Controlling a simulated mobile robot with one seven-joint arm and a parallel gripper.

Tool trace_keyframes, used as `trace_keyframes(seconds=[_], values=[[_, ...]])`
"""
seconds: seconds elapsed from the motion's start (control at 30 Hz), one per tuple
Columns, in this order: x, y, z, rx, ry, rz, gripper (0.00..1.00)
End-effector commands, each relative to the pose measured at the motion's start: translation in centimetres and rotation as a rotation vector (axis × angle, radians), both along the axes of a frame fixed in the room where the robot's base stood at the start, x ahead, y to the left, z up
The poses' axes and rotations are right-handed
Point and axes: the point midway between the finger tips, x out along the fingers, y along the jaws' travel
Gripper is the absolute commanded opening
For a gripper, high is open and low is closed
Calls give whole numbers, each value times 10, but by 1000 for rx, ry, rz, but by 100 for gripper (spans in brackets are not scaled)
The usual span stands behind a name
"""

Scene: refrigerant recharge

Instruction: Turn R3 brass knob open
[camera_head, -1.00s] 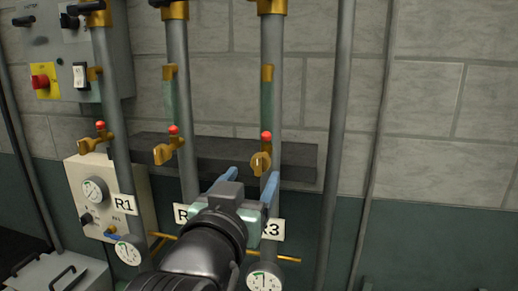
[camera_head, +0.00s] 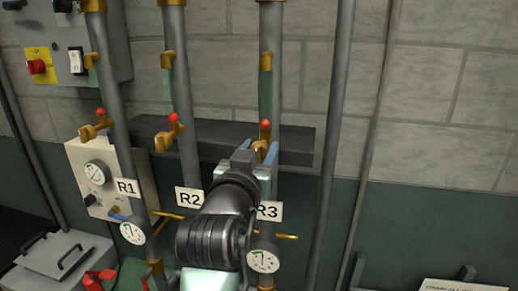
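The R3 brass knob (camera_head: 260,147) sits on the rightmost of the three valve pipes, just under a red cap (camera_head: 265,125). The R3 label (camera_head: 268,211) hangs lower on that pipe. My gripper (camera_head: 260,149) is right at the knob, with its blue fingertips on either side of it. The gripper body hides the knob's lower part. I cannot tell whether the fingers touch the knob or are apart from it.
The R2 brass knob (camera_head: 168,136) and R1 brass knob (camera_head: 95,130) are on the pipes to the left. A dark ledge (camera_head: 225,137) runs behind the pipes. A gauge (camera_head: 263,257) is below R3. A bare grey pipe (camera_head: 332,150) stands to the right.

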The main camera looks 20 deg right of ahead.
Motion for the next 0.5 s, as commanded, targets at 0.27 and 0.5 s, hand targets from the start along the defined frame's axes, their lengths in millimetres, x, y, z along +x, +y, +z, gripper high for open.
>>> trace_keyframes(seconds=[0.27, 0.5], values=[[0, 0, 0, 0, 0, 0, 0], [0, 0, -1, 9, -6, 0, 0]])
